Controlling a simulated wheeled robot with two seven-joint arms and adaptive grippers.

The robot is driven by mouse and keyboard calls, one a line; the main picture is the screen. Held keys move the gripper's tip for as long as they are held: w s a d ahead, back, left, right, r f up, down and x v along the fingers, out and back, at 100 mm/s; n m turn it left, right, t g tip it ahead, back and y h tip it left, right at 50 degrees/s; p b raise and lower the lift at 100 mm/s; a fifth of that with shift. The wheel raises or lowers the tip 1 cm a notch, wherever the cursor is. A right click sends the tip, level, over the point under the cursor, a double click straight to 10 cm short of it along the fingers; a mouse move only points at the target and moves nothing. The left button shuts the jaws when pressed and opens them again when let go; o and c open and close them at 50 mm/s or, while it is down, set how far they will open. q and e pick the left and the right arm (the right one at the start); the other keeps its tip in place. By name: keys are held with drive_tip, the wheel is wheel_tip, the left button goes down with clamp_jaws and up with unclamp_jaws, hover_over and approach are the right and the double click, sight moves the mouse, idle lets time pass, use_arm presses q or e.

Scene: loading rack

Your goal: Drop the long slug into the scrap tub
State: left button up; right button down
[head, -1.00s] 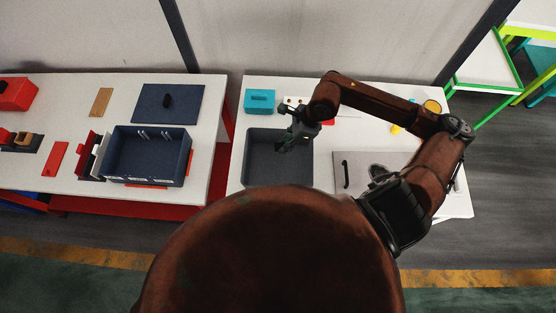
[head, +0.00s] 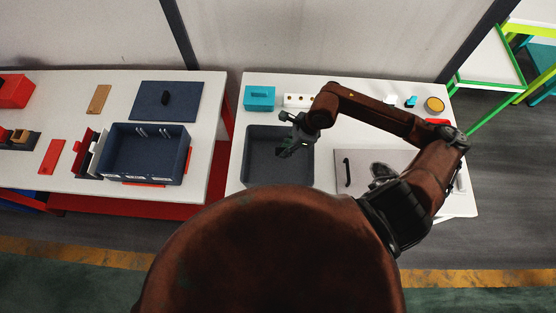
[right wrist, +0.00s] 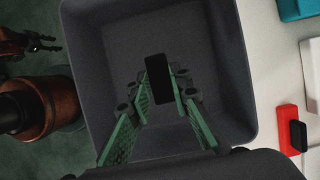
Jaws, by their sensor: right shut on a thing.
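The scrap tub, a dark grey open bin (head: 262,172), is set in the right-hand white bench; its wall fills much of the right wrist view (right wrist: 88,62). My right gripper (head: 287,147) is over the tub, fingers pointing into it. In the right wrist view my right gripper (right wrist: 158,92) is shut on a dark, oblong block, which I take as the long slug (right wrist: 158,78). The block is held at the fingertips, with the tub floor behind it. My left gripper (right wrist: 36,42) shows small and dark at the left of the right wrist view, outside the tub.
A teal block (head: 260,98) and a white block (head: 298,101) stand behind the tub. A grey plate with a black handle (head: 347,172) lies to its right. A blue bin (head: 118,172) stands on the left bench. A gap separates the benches.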

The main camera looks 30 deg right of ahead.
drive_tip(key=c, duration=1.7)
unclamp_jaws()
drive_tip(key=shift+d+r, duration=0.1)
drive_tip(key=shift+r, duration=0.05)
drive_tip(key=v, duration=1.1)
drive_tip(key=shift+s+r, duration=0.1)
drive_tip(key=shift+r, duration=0.3)
